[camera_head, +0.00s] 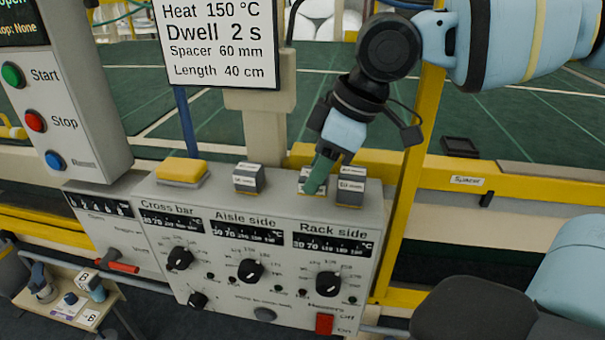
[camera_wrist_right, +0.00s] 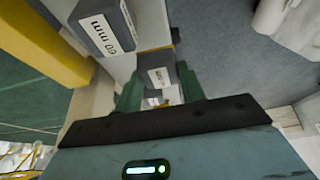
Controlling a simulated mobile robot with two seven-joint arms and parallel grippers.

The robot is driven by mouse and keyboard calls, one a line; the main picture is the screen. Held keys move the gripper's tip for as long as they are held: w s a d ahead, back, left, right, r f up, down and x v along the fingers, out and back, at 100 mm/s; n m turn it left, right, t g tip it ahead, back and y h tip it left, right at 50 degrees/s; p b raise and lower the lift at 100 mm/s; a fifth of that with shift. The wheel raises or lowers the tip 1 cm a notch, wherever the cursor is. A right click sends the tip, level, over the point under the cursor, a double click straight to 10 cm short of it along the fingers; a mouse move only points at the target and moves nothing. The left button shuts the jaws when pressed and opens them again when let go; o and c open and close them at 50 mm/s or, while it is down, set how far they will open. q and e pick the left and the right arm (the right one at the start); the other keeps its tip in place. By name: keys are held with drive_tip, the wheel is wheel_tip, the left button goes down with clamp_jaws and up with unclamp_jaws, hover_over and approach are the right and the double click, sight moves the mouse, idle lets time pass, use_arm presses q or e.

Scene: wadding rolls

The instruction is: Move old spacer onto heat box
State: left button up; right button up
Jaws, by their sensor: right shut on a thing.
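The heat box (camera_head: 215,196) is the grey control box with dials marked Cross bar, Aisle side and Rack side. My right gripper (camera_head: 318,178) reaches down from above onto its top at the right. Its green fingers are shut on a small grey block (camera_head: 307,187), which also shows between the fingers in the right wrist view (camera_wrist_right: 158,76). The held block's label is too small to read. A second spacer block (camera_head: 351,190) stands close to its right; a block labelled 60 mm (camera_wrist_right: 103,27) shows in the wrist view. My left gripper is not in view.
Another small block (camera_head: 248,178) and a yellow pad (camera_head: 182,171) stand on the box top to the left. A yellow post (camera_head: 412,180) rises right of the box. A beam labelled Spacer (camera_head: 468,181) and a dark tray (camera_head: 460,146) lie beyond. A small table (camera_head: 105,306) stands lower left.

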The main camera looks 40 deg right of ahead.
drive_tip(key=w, duration=0.2)
drive_tip(key=w+d, duration=0.1)
drive_tip(key=w, duration=0.1)
drive_tip(key=shift+f, duration=0.15)
drive_tip(key=shift+w+d+f, duration=0.15)
drive_tip(key=shift+w+d, duration=0.05)
drive_tip(key=shift+w, duration=0.2)
drive_tip(key=shift+f, duration=1.65)
drive_tip(key=shift+f, duration=0.15)
drive_tip(key=o, duration=1)
